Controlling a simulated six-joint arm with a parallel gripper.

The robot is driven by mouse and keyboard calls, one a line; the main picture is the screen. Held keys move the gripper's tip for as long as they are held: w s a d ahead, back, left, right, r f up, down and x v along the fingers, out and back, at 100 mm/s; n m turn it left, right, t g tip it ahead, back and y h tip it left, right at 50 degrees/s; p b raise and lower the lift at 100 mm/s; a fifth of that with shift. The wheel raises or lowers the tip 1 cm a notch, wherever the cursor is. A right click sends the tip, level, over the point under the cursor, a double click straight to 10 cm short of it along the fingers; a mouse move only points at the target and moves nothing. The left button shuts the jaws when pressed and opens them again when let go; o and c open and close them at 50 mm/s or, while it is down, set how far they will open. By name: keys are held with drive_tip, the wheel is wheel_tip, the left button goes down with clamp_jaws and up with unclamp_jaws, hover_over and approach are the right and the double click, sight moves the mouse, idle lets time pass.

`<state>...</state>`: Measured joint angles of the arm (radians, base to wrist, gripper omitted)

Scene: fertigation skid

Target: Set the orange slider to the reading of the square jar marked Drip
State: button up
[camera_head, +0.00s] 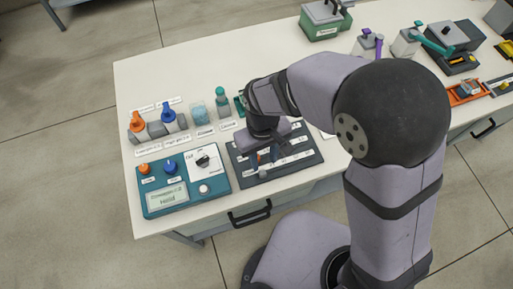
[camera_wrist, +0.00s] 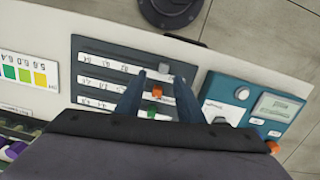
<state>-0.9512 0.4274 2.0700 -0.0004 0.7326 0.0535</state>
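The orange slider (camera_wrist: 157,91) is a small knob on a dark slider panel (camera_wrist: 92,52) with white scale strips. A grey knob and a green knob sit on either side of it in the wrist view. My gripper (camera_wrist: 158,78) is open over the panel, with one blue finger on each side of the orange slider and no visible grip on it. In the head view, my gripper and wrist cover part of the panel (camera_head: 308,158). A pale blue square jar (camera_head: 199,114) stands behind the panel to the left. Its label and reading are too small to read.
A teal control box (camera_head: 158,212) with a screen stands left of the panel. Behind it are an orange valve (camera_head: 137,122), a blue valve (camera_head: 168,113) and a teal-topped bottle (camera_head: 222,104). Other devices stand along the bench to the right. A colour chart (camera_wrist: 27,74) lies beside the panel.

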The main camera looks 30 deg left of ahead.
drive_tip(key=shift+t+y, duration=0.3)
drive_tip(key=shift+y, duration=0.1)
drive_tip(key=w+a+r, duration=0.2)
drive_tip(key=a, duration=0.1)
drive_tip(key=shift+w+a, duration=0.25)
drive_tip(key=shift+w, duration=0.1)
drive_tip(key=shift+m, duration=0.5)
drive_tip(key=shift+s+d+f, duration=0.1)
drive_tip(key=shift+f, duration=0.65)
drive_tip(key=shift+f+p, duration=0.7)
drive_tip(key=shift+f, duration=2.15)
clamp_jaws()
